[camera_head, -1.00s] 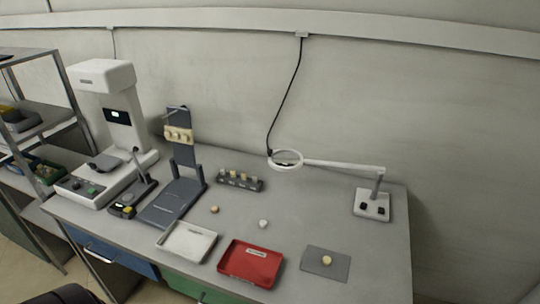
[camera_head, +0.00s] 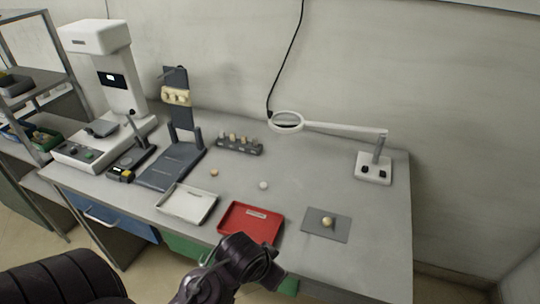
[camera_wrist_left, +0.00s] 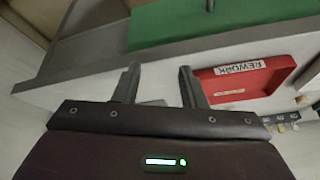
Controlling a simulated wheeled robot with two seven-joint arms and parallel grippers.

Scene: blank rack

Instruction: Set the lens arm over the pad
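The lens arm (camera_head: 345,130) is a white arm on a white base (camera_head: 372,170) at the table's back right. It reaches left, and its ring lens (camera_head: 286,112) hangs over the back of the table, behind and left of the pad, not over it. The pad (camera_head: 312,231) is a flat grey square near the front right, with a small round cream piece (camera_head: 327,222) on it. My left arm comes in at the bottom by the table's front edge, well short of the lens. In the left wrist view my left gripper (camera_wrist_left: 158,68) is open and empty. My right gripper is not in view.
A red tray (camera_head: 262,239), labelled REWORK in the left wrist view (camera_wrist_left: 275,88), lies left of the pad, near my left arm. A white tray (camera_head: 205,211), a dark stand (camera_head: 172,163) and a white instrument (camera_head: 118,75) stand further left. The table between lens and pad is clear.

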